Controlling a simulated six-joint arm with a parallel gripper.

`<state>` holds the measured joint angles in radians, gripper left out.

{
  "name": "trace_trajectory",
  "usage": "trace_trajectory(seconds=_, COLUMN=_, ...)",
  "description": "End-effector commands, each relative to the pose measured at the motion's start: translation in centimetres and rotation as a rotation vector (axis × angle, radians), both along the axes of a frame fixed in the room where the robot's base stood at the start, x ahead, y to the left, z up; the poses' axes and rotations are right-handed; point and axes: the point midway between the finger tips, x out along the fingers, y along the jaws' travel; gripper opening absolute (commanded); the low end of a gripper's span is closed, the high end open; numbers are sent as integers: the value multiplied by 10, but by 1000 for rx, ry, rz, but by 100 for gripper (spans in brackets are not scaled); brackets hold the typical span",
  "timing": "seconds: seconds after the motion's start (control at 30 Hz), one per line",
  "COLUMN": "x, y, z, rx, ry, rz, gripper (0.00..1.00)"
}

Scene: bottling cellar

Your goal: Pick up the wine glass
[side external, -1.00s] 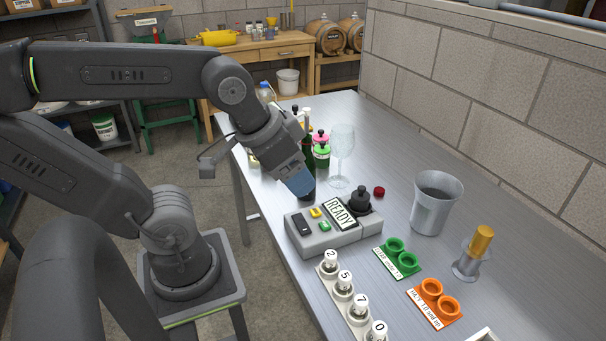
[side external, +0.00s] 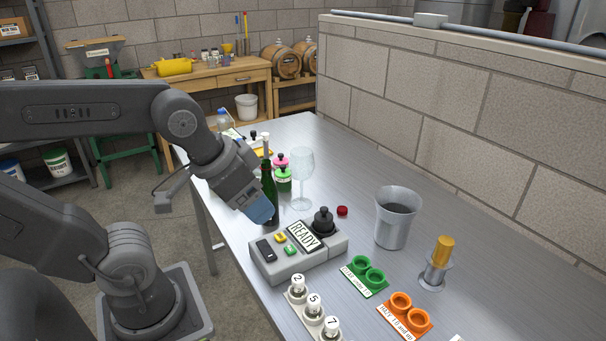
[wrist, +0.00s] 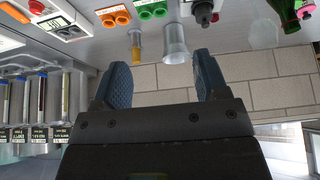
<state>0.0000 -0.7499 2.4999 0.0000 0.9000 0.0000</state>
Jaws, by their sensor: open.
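The clear wine glass (side external: 301,171) stands upright on the metal table, behind the grey READY device. In the wrist view, a faint pale shape (wrist: 264,34) at upper right looks like the glass, but it is hard to make out. My gripper (side external: 259,210) is left of the glass and apart from it, beside a dark green bottle (side external: 269,188), tilted down. The wrist view shows its two blue fingers (wrist: 163,78) spread with nothing between them.
Pink and green-capped jars (side external: 283,174) stand close left of the glass. The READY device (side external: 290,262) and a metal cup (side external: 395,217) are nearer the camera. A block wall (side external: 420,120) edges the table at right. The table behind the glass is clear.

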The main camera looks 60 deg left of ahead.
Motion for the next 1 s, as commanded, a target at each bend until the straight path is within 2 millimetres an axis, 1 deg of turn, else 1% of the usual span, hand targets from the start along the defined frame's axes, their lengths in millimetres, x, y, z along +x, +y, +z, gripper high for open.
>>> trace_trajectory(seconds=0.1, x=0, y=0, z=0, rx=0, ry=0, rz=0, gripper=67)
trace_trajectory(seconds=0.13, x=0, y=0, z=0, rx=0, ry=0, rz=0, gripper=69)
trace_trajectory(seconds=0.4, x=0, y=0, z=0, rx=0, ry=0, rz=0, gripper=95)
trace_trajectory(seconds=0.47, x=0, y=0, z=0, rx=0, ry=0, rz=0, gripper=100)
trace_trajectory(seconds=0.67, x=0, y=0, z=0, rx=0, ry=0, rz=1, gripper=100)
trace_trajectory(seconds=0.73, x=4, y=2, z=3, rx=-3, ry=4, rz=18, gripper=100)
trace_trajectory(seconds=0.77, x=7, y=3, z=5, rx=-5, ry=8, rz=33, gripper=100)
trace_trajectory(seconds=0.87, x=26, y=12, z=16, rx=-18, ry=34, rz=125, gripper=100)
trace_trajectory(seconds=0.97, x=58, y=28, z=30, rx=-40, ry=68, rz=284, gripper=100)
trace_trajectory(seconds=1.0, x=72, y=37, z=36, rx=-47, ry=82, rz=358, gripper=100)
